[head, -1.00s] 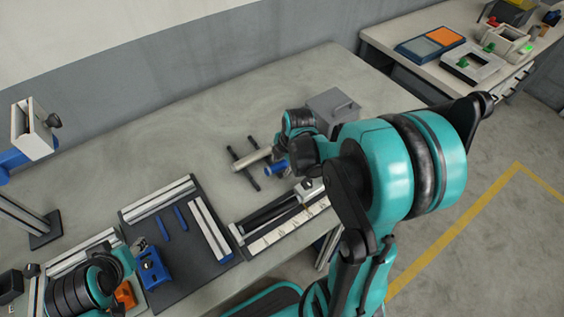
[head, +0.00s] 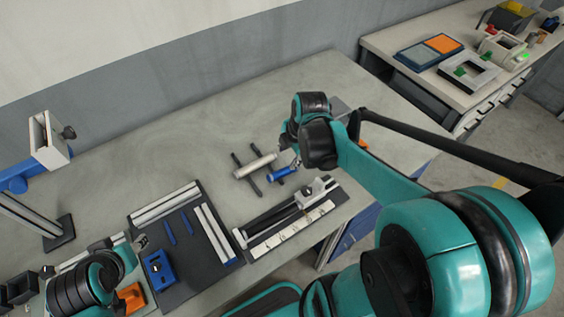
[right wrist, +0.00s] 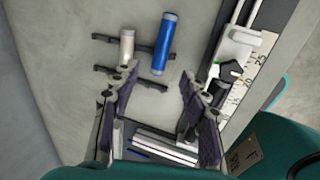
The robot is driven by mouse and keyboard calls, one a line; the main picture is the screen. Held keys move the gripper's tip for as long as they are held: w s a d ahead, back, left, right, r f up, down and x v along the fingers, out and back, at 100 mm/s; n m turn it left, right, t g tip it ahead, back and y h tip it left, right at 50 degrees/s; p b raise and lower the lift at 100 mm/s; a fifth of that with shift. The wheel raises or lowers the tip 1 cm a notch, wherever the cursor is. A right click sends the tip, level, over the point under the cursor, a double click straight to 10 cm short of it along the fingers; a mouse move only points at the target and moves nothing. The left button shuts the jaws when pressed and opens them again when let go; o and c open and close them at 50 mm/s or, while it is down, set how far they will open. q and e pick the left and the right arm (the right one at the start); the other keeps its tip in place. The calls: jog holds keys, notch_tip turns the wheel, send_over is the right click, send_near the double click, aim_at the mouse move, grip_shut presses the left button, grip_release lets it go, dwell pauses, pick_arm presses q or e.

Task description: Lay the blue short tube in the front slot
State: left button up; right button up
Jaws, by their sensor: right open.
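The blue short tube (head: 283,174) lies near a cream tube (head: 255,165) across two dark bars (head: 236,160) on the table. In the right wrist view the blue tube (right wrist: 164,45) is beyond my fingertips, with the cream tube (right wrist: 127,47) to its left. My right gripper (right wrist: 158,85) is open and empty, its fingers spread on either side of the lower end of the bars; the head view shows it (head: 293,160) just above the blue tube. My left gripper (head: 140,243) is beside a dark board, its jaws unclear. I cannot tell which place is the front slot.
A measuring fixture with a scale (head: 292,228) and grey slider lies in front of the tubes. A dark board (head: 205,240) with silver rails and blue strips is left of it. A blue block (head: 158,268) sits on the board. Bare table lies behind the tubes.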

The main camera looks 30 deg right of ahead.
jog(key=s+a+r+m+t, duration=0.4)
jog(key=s+a+m, duration=0.3)
jog(key=m, duration=1.1)
jog(key=a, duration=0.3)
jog(key=shift+s+a+r+m, duration=0.3)
jog(key=shift+s+r, duration=0.05)
jog(key=shift+s, duration=0.05)
